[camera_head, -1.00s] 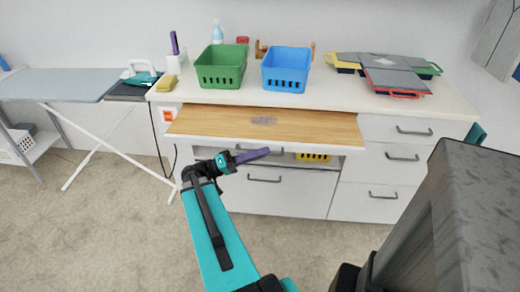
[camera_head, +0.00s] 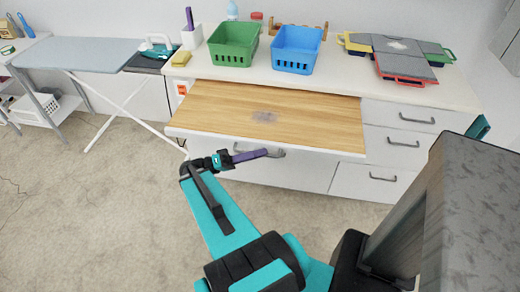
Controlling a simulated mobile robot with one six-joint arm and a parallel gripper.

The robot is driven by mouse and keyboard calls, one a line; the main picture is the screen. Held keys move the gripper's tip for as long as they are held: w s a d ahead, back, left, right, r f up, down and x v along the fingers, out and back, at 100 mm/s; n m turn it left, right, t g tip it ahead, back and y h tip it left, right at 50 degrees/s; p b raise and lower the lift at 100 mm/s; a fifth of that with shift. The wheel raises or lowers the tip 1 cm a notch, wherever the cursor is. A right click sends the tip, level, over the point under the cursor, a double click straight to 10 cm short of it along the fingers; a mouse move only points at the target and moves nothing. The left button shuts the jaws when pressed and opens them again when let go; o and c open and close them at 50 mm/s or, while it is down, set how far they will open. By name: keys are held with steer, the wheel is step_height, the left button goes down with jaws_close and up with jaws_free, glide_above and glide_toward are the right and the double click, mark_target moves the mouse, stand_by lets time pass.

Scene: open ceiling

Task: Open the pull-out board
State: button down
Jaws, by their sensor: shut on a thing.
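The pull-out board (camera_head: 270,112) has a light wood top with a grey patch near its middle and a white front edge. It sticks out well from under the white counter. My gripper (camera_head: 262,153), with purple fingers, is at the board's front, shut on its grey handle (camera_head: 279,153). Part of the handle is hidden behind the fingers. My teal arm reaches up to it from below.
A green basket (camera_head: 233,45) and a blue basket (camera_head: 296,50) stand on the counter (camera_head: 345,80). Grey-lidded boxes (camera_head: 395,48) lie to their right. White drawers (camera_head: 400,142) are at the right. An ironing board (camera_head: 80,54) stands left. Carpet (camera_head: 100,220) in front is clear.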

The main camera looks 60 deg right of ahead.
steer(key=shift+s+a+r, duration=0.1)
steer(key=shift+a, duration=0.15)
steer(key=c, duration=2.1)
jaws_free()
steer(key=shift+d, duration=0.1)
